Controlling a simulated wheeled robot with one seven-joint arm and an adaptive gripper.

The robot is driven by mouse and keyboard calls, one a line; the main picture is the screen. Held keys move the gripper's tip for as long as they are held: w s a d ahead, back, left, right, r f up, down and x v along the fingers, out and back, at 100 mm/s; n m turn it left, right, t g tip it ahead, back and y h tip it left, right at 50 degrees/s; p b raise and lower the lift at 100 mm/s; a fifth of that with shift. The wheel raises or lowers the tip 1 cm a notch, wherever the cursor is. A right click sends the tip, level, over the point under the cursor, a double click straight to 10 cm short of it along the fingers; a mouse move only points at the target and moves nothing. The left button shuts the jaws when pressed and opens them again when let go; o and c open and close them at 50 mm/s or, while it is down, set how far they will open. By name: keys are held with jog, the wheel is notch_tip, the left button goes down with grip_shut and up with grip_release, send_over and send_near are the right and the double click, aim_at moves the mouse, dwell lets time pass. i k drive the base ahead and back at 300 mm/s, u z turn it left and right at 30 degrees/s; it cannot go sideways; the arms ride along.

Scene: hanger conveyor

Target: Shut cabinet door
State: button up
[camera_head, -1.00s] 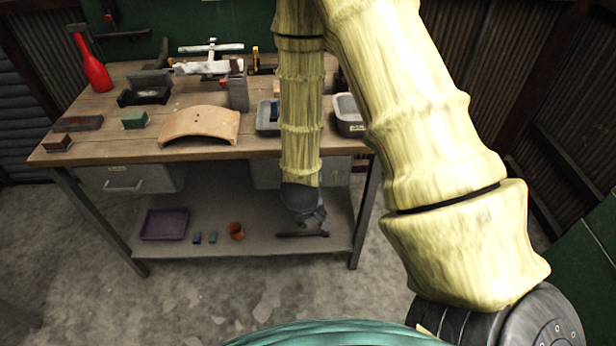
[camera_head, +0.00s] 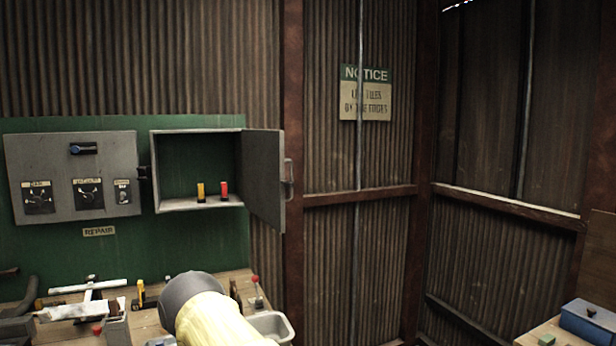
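The grey cabinet (camera_head: 160,204) is mounted on the green wall panel, above the workbench. Its door (camera_head: 264,180) stands wide open, hinged at the cabinet's right side and swung out toward me, with a handle (camera_head: 288,181) at its outer edge. Inside, a yellow item (camera_head: 200,192) and a red item (camera_head: 224,190) stand upright on the cabinet floor. Part of my arm shows at the bottom centre, below the cabinet. My gripper is not visible in this view.
A grey control box (camera_head: 70,180) with dials is fixed left of the cabinet. The workbench (camera_head: 145,325) below carries tools and a grey tray (camera_head: 272,326). A notice sign (camera_head: 366,93) hangs on the corrugated wall. A blue box (camera_head: 588,322) sits at lower right.

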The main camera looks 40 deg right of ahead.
aim_at(264, 185)
jog(key=z, duration=2.55)
jog(key=i, duration=1.95)
jog(key=u, duration=2.35)
